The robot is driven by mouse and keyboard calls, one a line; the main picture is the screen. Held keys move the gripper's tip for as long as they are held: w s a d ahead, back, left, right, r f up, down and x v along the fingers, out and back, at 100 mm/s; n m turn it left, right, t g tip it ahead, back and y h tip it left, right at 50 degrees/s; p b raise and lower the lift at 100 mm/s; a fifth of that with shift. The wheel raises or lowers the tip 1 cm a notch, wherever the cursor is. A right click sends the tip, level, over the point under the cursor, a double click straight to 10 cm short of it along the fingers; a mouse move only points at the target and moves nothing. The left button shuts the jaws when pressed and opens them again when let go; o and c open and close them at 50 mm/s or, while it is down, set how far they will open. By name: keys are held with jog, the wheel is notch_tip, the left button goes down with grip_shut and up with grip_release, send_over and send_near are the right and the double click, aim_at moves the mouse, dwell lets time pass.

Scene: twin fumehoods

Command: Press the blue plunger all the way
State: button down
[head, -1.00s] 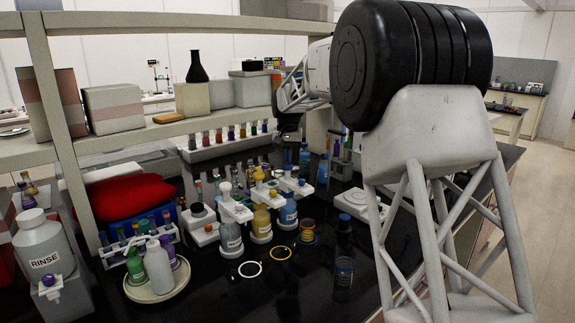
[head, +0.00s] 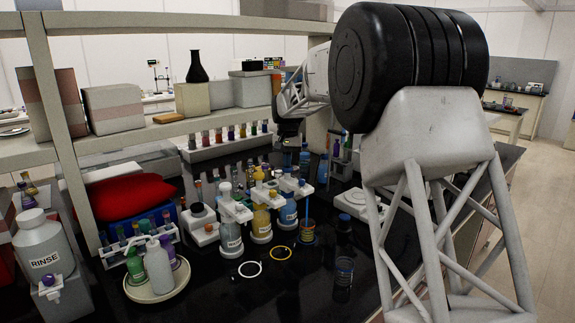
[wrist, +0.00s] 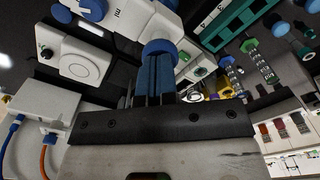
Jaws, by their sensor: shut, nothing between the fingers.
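The blue plunger's round cap (wrist: 158,46) is in the wrist view, at the tips of my shut gripper (wrist: 156,72); I cannot tell whether they touch. A white dispenser body with "ml" lettering (wrist: 143,18) lies beyond it. In the head view, my dark gripper (head: 288,130) is high above the blue dispenser bottle (head: 288,213), partly hidden by my arm. A thin blue vertical line, like a stream, runs from near that bottle's white spout (head: 300,187) into a small glass vessel (head: 307,234). How far the plunger is down is not clear.
Yellow (head: 261,224) and white-topped (head: 231,236) dispensers stand close on the left. A white ring (head: 249,268) and a yellow ring (head: 281,252) lie on the black bench. A rack of coloured vials (head: 228,139) stands behind. A shelf hangs over the left side.

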jog(key=shift+f, duration=0.5)
jog(key=shift+r, duration=1.45)
jog(key=shift+f, duration=0.15)
jog(key=shift+f, duration=1.3)
